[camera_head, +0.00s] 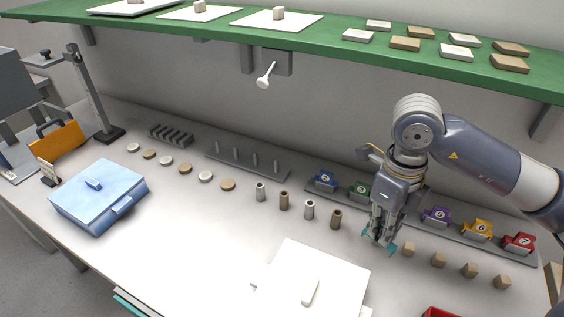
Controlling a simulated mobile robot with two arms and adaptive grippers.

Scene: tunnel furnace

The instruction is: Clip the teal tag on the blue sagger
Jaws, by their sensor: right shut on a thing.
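The blue sagger (82,208) is a light blue lidded box with a knob on top and a handle-like strip on its front side. It stands on the left of the bench. My right gripper (379,236) points down over the right part of the bench, shut on the teal tag (392,249). Only the teal ends show on either side of the fingertips; the rest is hidden by the fingers. The gripper is far to the right of the sagger. My left gripper is not in view.
A rack (410,222) behind the gripper holds blue, green, purple, orange and red numbered tags. Several small cylinders (284,201) and wooden cubes (438,260) stand nearby. A white board (335,272) lies in front. A green shelf (330,22) overhangs the bench.

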